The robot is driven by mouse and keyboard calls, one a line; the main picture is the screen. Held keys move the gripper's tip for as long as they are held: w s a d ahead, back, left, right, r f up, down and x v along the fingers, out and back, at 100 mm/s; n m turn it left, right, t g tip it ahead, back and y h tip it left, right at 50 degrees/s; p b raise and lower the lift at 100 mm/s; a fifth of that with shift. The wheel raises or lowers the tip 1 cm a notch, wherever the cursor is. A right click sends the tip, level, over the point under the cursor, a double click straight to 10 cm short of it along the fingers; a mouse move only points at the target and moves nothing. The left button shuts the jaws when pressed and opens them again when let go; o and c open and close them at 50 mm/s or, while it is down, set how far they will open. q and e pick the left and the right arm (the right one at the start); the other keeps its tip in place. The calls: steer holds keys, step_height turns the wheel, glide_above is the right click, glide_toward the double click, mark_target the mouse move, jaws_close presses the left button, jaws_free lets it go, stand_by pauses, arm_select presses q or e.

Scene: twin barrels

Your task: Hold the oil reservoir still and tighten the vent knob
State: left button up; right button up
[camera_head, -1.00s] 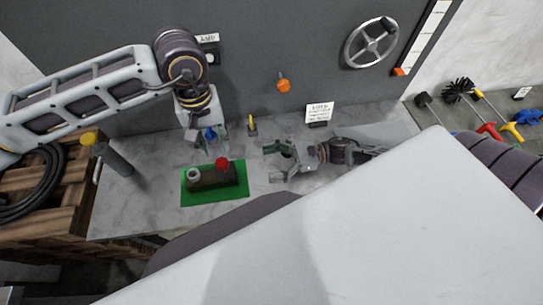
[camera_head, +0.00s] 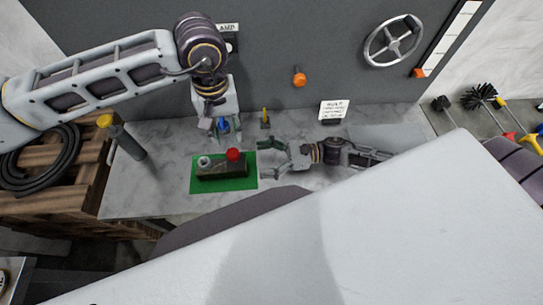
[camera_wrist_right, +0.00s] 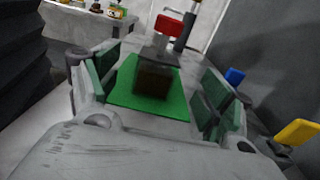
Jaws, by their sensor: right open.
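The oil reservoir (camera_head: 222,172) is a dark block on a green mat (camera_head: 251,181). Its red vent knob (camera_head: 233,155) is on top at the right end, and a grey round fitting (camera_head: 204,161) is at the left end. My right gripper (camera_head: 264,160) is open and empty, just right of the reservoir, with its fingers pointing at it. In the right wrist view the reservoir (camera_wrist_right: 155,82) shows end-on beyond the green-padded fingers, with the red knob (camera_wrist_right: 168,25) above. My left gripper (camera_head: 221,127) hangs behind and above the reservoir, its fingers apart, not touching it.
A blue item (camera_head: 223,123) and a yellow-handled item (camera_head: 265,117) stand behind the reservoir. A sign (camera_head: 333,109) stands by the back wall.

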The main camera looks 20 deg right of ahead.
mark_target(244, 161)
steer(key=shift+x, duration=3.2)
steer(key=c, duration=1.3)
steer(key=o, duration=0.5)
steer(key=c, duration=0.5)
